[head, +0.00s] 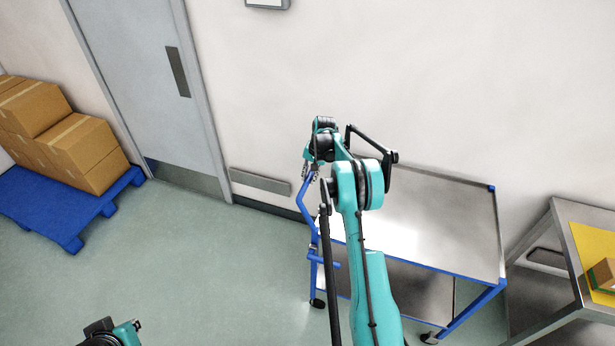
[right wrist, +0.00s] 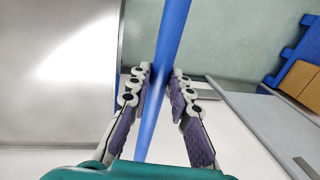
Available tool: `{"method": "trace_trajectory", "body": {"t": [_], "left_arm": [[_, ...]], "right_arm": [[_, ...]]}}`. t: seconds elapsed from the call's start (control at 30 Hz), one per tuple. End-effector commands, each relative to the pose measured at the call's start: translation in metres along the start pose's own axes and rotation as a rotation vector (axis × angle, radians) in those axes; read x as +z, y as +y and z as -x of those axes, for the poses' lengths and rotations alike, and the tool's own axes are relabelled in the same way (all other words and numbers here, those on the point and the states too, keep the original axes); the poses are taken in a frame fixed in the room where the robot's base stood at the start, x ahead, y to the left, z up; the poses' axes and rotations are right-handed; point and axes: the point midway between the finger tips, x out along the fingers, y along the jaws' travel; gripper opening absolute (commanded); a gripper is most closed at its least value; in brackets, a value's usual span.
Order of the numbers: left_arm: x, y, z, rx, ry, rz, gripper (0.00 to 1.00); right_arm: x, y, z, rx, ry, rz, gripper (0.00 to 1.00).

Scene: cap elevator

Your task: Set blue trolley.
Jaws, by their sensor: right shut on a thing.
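The blue trolley (head: 470,232) stands against the wall, with a blue frame, a grey top shelf and a lower shelf. Its blue handle rises at its left end. My right gripper (head: 309,168) is at the top of this handle, partly hidden by my arm. In the right wrist view, my right gripper (right wrist: 158,88) has its fingers on both sides of the blue handle bar (right wrist: 173,38) and is shut on it. My left gripper cannot be made out; only part of my left arm shows at the bottom left of the head view.
A blue pallet (head: 60,225) with cardboard boxes (head: 85,145) stands at the left. A grey door (head: 150,80) is in the back wall. A steel table (head: 575,250) with a yellow mat (head: 590,245) stands close to the trolley's right. The floor left of the trolley is clear.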

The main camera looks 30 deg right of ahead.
Motion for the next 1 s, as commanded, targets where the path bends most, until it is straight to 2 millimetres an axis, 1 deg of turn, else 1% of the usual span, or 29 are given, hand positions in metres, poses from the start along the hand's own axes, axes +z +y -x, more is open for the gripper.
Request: {"method": "trace_trajectory", "body": {"t": [0.03, 0.17, 0.27, 0.5, 0.7, 0.8, 0.9, 1.0], "left_arm": [[0.002, 0.0, -0.003, 0.0, 0.0, 0.0, 0.0], [0.006, 0.0, -0.008, 0.0, 0.0, 0.0, 0.0], [0.01, 0.0, -0.013, 0.0, 0.0, 0.0, 0.0], [0.018, 0.0, -0.025, 0.0, 0.0, 0.0, 0.0], [0.023, 0.0, -0.032, 0.0, 0.0, 0.0, 0.0], [0.025, 0.0, -0.035, 0.0, 0.0, 0.0, 0.0], [0.026, 0.0, -0.036, 0.0, 0.0, 0.0, 0.0], [0.027, 0.0, -0.037, 0.0, 0.0, 0.0, 0.0]], "right_arm": [[-0.001, 0.012, 0.001, 0.007, -0.001, -0.004, 0.0], [-0.001, 0.041, 0.005, 0.009, -0.002, -0.007, 0.0], [-0.001, 0.071, 0.011, 0.009, -0.001, -0.01, 0.0], [0.0, 0.15, 0.027, 0.008, -0.002, -0.01, 0.0], [0.001, 0.208, 0.04, 0.007, -0.002, -0.008, 0.0], [0.001, 0.232, 0.045, 0.006, -0.003, -0.007, 0.0], [0.001, 0.251, 0.049, 0.006, -0.003, -0.006, 0.0], [0.001, 0.264, 0.052, 0.006, -0.003, -0.004, 0.0]]}}
